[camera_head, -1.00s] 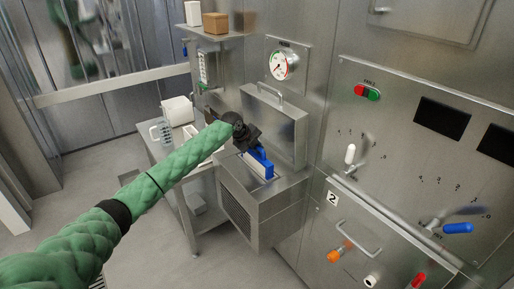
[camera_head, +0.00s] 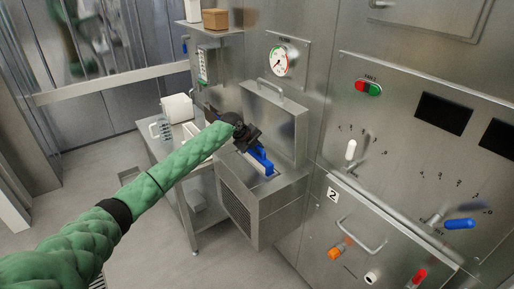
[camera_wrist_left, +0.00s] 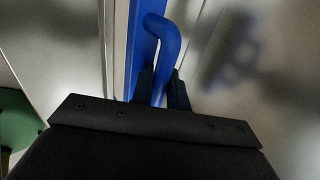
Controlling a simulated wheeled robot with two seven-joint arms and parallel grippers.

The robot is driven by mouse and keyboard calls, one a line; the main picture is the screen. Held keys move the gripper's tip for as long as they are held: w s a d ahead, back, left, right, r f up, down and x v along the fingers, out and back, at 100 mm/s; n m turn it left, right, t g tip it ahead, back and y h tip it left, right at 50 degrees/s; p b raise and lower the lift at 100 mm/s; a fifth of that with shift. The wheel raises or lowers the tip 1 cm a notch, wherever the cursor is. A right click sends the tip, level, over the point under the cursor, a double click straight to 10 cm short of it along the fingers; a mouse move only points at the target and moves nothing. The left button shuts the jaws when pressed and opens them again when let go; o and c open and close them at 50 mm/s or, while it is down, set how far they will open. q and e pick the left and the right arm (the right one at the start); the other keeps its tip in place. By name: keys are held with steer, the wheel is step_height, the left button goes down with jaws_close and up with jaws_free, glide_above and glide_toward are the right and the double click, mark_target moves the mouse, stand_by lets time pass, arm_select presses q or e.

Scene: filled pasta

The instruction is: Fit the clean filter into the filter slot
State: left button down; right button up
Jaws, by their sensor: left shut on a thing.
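The clean filter (camera_head: 262,163) has a blue frame and a blue handle. It sits at the opening in the top of the steel filter housing (camera_head: 238,203), with only its blue upper part showing. The filter slot is hidden below it. My left gripper (camera_head: 249,146) is at the filter's near-left end and shut on its handle. In the left wrist view the blue handle (camera_wrist_left: 163,45) lies between the two dark fingers (camera_wrist_left: 160,88). How deep the filter sits cannot be told. My right gripper is not in view.
The housing's lid with a handle (camera_head: 275,122) stands open behind the slot. A panel with knobs and levers (camera_head: 400,170) is at the right. A side table (camera_head: 160,155) at the left holds a white container (camera_head: 177,107) and a clear jug (camera_head: 160,130).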

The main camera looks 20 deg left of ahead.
mark_target(256, 154)
arm_select(q)
steer(key=shift+f+b, duration=1.05)
steer(key=shift+f, duration=0.95)
stand_by(0.9)
steer(key=c, duration=1.3)
jaws_free()
steer(key=shift+d+f, duration=0.1)
steer(key=shift+s, duration=0.1)
